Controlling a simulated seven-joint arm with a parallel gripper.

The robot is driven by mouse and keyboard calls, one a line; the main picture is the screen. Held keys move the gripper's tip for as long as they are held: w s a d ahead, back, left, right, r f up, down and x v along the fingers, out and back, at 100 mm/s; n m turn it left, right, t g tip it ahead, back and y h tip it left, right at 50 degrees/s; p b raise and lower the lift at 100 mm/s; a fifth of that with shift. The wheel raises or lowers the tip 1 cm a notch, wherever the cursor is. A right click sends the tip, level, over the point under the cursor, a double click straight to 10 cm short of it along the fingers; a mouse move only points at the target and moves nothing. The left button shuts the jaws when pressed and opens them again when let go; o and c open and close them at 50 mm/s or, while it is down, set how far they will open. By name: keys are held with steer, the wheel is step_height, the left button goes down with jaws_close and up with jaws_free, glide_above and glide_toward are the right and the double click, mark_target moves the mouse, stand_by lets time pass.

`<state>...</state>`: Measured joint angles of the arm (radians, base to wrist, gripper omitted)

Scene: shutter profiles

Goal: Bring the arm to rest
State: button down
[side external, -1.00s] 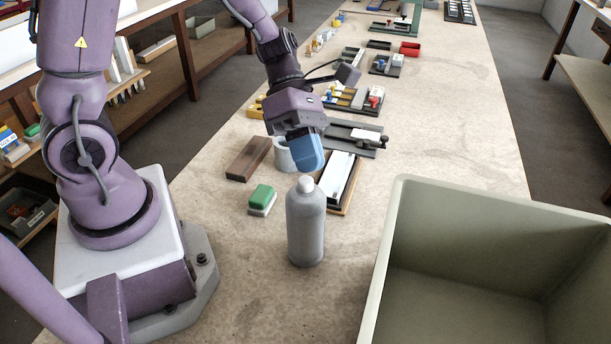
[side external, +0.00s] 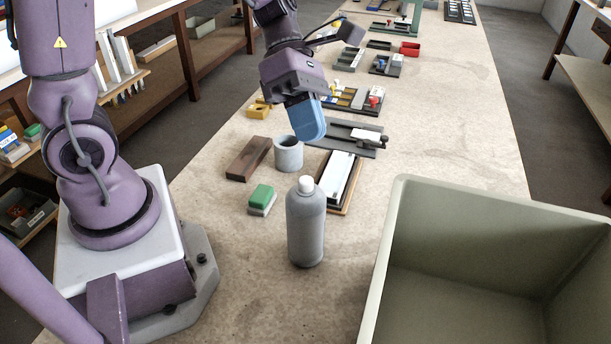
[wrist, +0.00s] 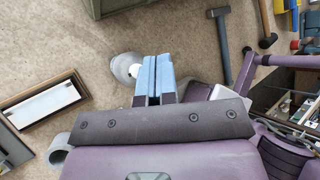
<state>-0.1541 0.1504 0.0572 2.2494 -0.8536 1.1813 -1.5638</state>
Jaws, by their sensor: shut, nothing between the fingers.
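My gripper (side external: 308,118) has blue fingers and hangs above the bench, over the area behind the grey bottle. In the wrist view the two blue fingers (wrist: 154,77) lie together with nothing between them. The gripper is apart from everything below it. The grey bottle (side external: 306,228) with a white cap stands upright on the bench (side external: 450,140); in the wrist view it is partly hidden behind the fingers.
A grey cup (side external: 288,155), a brown block (side external: 248,158), a green-topped block (side external: 262,198) and a wooden tray with white strips (side external: 341,178) lie around the bottle. A large green-grey bin (side external: 395,235) stands at right. The bench's right side beyond it is clear.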

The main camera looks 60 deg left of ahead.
steer(key=shift+a+f+m, duration=0.1)
steer(key=shift+m, duration=0.6)
steer(key=s+a+r+m+t+y, duration=0.3)
steer(key=s+r+m+y, duration=0.1)
steer(key=m, duration=0.8)
steer(key=s+a+r+m+t+y, duration=0.3)
steer(key=s+r+m+y, duration=0.1)
steer(key=m, duration=0.9)
steer(key=shift+s+r+y, duration=0.25)
steer(key=shift+r+y, duration=0.35)
